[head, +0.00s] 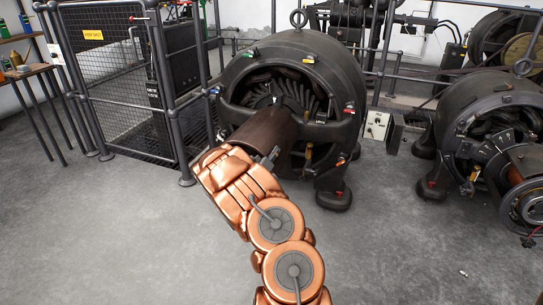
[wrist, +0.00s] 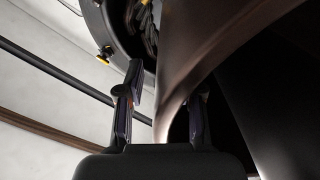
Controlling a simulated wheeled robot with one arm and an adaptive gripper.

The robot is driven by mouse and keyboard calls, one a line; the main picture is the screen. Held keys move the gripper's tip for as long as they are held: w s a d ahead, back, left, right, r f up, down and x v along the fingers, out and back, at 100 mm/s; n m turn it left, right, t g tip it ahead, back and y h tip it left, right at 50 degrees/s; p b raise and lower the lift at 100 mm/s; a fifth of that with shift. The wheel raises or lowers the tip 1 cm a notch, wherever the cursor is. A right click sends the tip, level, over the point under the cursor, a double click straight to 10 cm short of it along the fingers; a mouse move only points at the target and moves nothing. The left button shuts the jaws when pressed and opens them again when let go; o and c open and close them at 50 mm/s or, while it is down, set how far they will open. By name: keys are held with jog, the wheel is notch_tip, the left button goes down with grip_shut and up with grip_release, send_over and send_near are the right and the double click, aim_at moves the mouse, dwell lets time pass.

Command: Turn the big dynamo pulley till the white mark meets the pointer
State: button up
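The big dynamo (head: 345,75) stands at the middle back in the head view. Its pulley (head: 262,131) is a dark brown drum in front of the machine, partly covered by my copper arm. In the wrist view the pulley's curved brown rim (wrist: 178,93) runs down between the two fingers of my gripper (wrist: 163,100). The fingers are apart, one on each side of the rim. A gap shows beside the left finger; contact at the right finger is unclear. My gripper cannot be made out clearly in the head view. I cannot make out the white mark or pointer.
A second dynamo (head: 480,110) stands at the right. A mesh gate (head: 110,85) with a yellow sign and dark railings is at the left. A table (head: 28,70) stands at the far left.

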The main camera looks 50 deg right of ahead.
grip_shut()
dwell(0.7)
